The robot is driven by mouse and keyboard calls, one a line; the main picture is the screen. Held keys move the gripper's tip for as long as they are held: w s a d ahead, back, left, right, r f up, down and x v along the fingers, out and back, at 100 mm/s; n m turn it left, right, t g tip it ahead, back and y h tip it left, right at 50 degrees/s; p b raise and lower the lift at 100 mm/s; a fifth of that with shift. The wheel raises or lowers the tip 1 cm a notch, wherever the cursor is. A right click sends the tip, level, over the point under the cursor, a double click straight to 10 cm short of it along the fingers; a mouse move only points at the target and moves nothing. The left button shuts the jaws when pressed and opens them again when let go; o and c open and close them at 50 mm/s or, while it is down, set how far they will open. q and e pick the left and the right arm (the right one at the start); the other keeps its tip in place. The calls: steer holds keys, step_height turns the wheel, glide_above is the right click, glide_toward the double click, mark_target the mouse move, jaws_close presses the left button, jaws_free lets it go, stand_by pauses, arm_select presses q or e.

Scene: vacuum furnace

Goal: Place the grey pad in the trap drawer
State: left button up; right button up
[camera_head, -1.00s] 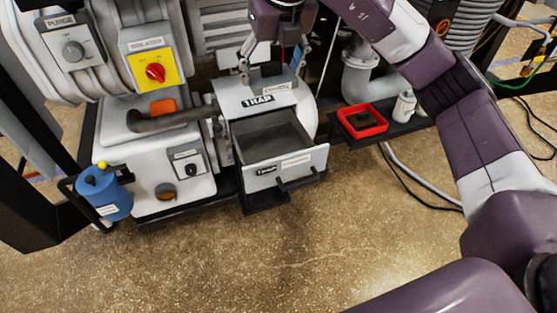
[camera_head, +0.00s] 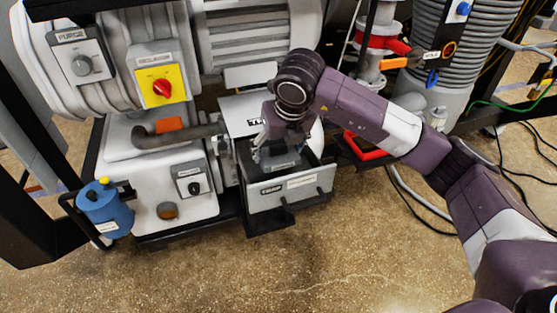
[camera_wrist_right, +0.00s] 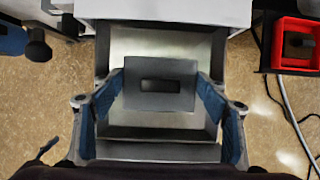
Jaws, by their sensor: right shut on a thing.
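The trap drawer (camera_head: 290,192) is pulled open at the front of the white trap housing, and its rim also shows in the wrist view (camera_wrist_right: 103,60). My right gripper (camera_head: 272,158) points down into the drawer's opening. In the wrist view my right gripper (camera_wrist_right: 161,88) is shut on the grey pad (camera_wrist_right: 160,101), a flat square with a dark slot in its middle. The pad lies within the drawer's outline; whether it touches the drawer's floor I cannot tell. My left gripper is not in view.
A red tray (camera_head: 362,149) stands to the right of the drawer; in the wrist view it holds a dark block (camera_wrist_right: 298,45). A blue can (camera_head: 103,207) stands at the left. A pipe (camera_head: 178,134) runs left of the trap. The floor in front is clear.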

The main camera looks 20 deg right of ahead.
mark_target(280, 156)
step_height(280, 156, down, 3)
steer(key=shift+f, duration=0.2)
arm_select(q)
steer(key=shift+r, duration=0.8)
arm_select(e)
steer(key=shift+f, duration=0.1)
steer(key=o, duration=1.3)
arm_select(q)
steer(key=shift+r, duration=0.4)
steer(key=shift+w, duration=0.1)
